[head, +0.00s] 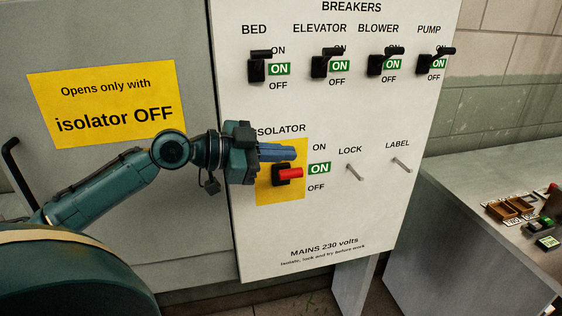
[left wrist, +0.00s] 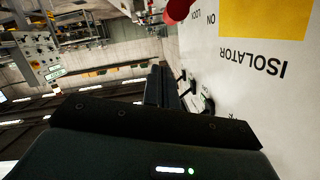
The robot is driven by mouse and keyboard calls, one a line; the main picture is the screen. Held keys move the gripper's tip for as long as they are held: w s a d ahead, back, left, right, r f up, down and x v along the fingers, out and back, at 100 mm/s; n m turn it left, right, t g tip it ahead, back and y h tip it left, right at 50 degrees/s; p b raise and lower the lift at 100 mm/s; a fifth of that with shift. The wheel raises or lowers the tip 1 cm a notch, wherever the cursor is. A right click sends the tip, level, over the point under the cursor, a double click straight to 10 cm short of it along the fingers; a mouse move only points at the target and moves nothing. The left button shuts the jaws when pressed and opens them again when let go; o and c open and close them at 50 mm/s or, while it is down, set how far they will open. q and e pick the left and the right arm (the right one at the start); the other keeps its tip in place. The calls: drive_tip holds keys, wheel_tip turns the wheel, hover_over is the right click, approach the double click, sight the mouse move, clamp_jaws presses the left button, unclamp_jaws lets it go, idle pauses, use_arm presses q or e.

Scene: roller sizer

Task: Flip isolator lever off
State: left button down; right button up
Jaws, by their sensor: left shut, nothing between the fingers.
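The isolator has a red lever (head: 290,173) on a black base (head: 276,178), mounted on a yellow plate (head: 284,195) on the white breaker panel. The lever sticks out to the right, and the green tag (head: 319,169) beside it reads ON. My left gripper (head: 294,153) is shut and empty, with its blue fingers just above the lever. I cannot tell whether they touch it. In the left wrist view, the shut fingers (left wrist: 161,85) run along the panel, and a red piece (left wrist: 178,10) shows at the top, beside the yellow plate (left wrist: 262,18). My right gripper is not in view.
Several black breaker levers (head: 322,65) line the panel's top, all tagged ON. Two pegs, lock (head: 355,173) and label (head: 402,165), stick out right of the isolator. A grey cabinet door with a yellow sign (head: 108,104) stands left. A grey bench (head: 480,235) stands right.

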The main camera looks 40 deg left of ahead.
sight(286, 174)
use_arm(q)
drive_tip(key=shift+w+a+f, duration=0.15)
drive_tip(key=shift+w+f, duration=0.05)
drive_tip(key=shift+f, duration=0.45)
drive_tip(key=shift+w+a+f, duration=0.1)
drive_tip(key=shift+w+f, duration=0.15)
drive_tip(key=shift+f, duration=0.4)
drive_tip(key=shift+w+a+f, duration=0.15)
drive_tip(key=shift+w+f, duration=0.05)
drive_tip(key=shift+f, duration=0.45)
